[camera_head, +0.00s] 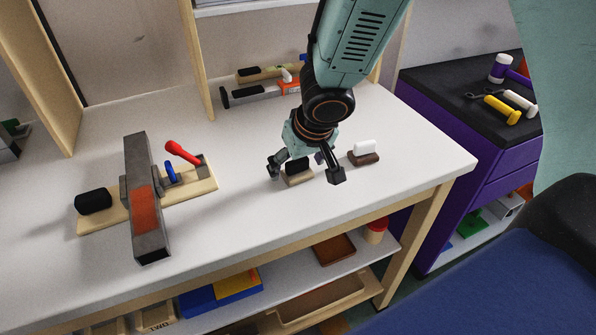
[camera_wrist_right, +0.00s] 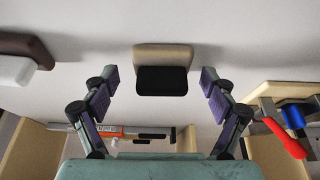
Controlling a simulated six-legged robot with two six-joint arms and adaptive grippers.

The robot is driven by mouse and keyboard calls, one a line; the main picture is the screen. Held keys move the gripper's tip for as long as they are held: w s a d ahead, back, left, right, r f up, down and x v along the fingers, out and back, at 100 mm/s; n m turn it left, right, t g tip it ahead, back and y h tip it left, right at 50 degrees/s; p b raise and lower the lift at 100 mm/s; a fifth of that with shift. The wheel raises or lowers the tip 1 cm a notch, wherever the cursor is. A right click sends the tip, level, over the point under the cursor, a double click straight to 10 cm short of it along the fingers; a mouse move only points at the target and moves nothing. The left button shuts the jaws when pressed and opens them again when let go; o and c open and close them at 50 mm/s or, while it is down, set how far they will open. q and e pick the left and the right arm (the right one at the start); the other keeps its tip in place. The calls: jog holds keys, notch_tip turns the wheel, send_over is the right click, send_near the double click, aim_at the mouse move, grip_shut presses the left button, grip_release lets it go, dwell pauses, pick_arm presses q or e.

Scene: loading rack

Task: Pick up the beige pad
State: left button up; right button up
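The beige pad (camera_head: 300,179) is a small beige block with a black grip on top, lying on the white table under my right gripper. It also shows in the right wrist view (camera_wrist_right: 165,51), its black grip facing the camera. My right gripper (camera_head: 305,172) is open, with one finger on either side of the pad. In the right wrist view its fingertips (camera_wrist_right: 160,78) stand apart from the pad, with clear gaps on both sides. My left gripper is in neither view.
A brown pad with a white grip (camera_head: 364,158) lies just right of my gripper. A wooden board with a red-handled clamp (camera_head: 203,181) and a grey bar (camera_head: 137,170) stand to the left. Tools (camera_head: 262,92) lie at the back. The table front is clear.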

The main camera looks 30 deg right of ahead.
jog(key=shift+s+a+r, duration=0.15)
jog(key=shift+a, duration=0.05)
jog(key=c, duration=0.6)
jog(key=shift+d, duration=0.1)
jog(key=c, duration=0.6)
notch_tip(320, 180, up, 10)
jog(key=p, duration=1)
